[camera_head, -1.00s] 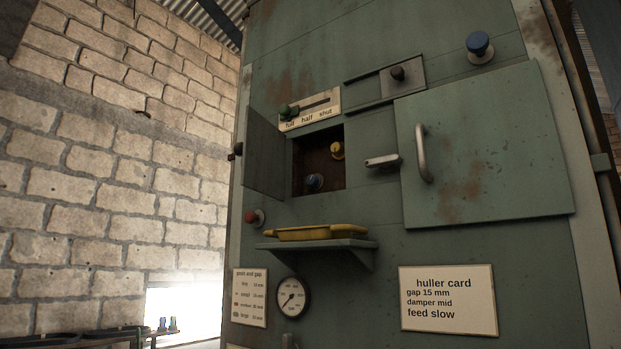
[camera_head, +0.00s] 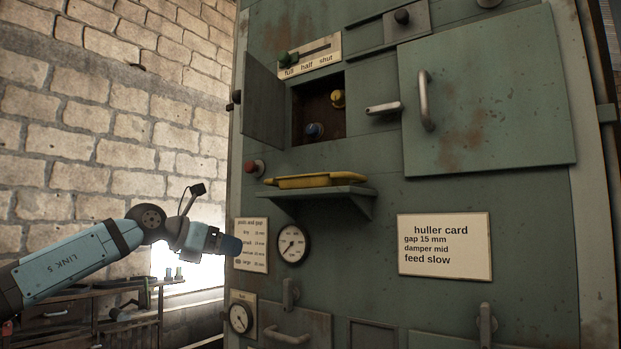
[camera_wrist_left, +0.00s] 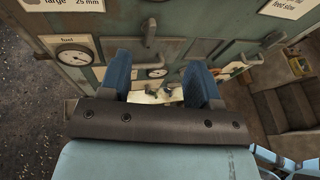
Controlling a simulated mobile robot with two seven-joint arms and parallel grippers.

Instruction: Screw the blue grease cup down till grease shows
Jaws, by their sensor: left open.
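A blue knob-like cup (camera_head: 314,131), which looks like the grease cup, sits low inside an open recess in the green machine. A yellow cup (camera_head: 338,98) sits above and to its right in the same recess. No grease can be made out. My left gripper (camera_head: 232,244) is at the lower left, below and left of the recess, by the posted card. In the left wrist view its blue fingers stand apart (camera_wrist_left: 159,84), open, with nothing gripped between them. My right gripper is in neither view.
The recess door (camera_head: 263,105) stands open on the left. A shelf (camera_head: 325,190) with a yellow tool (camera_head: 316,181) juts out below the recess. A red knob (camera_head: 254,168), a gauge (camera_head: 292,243) and a latch handle (camera_head: 382,108) are close around.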

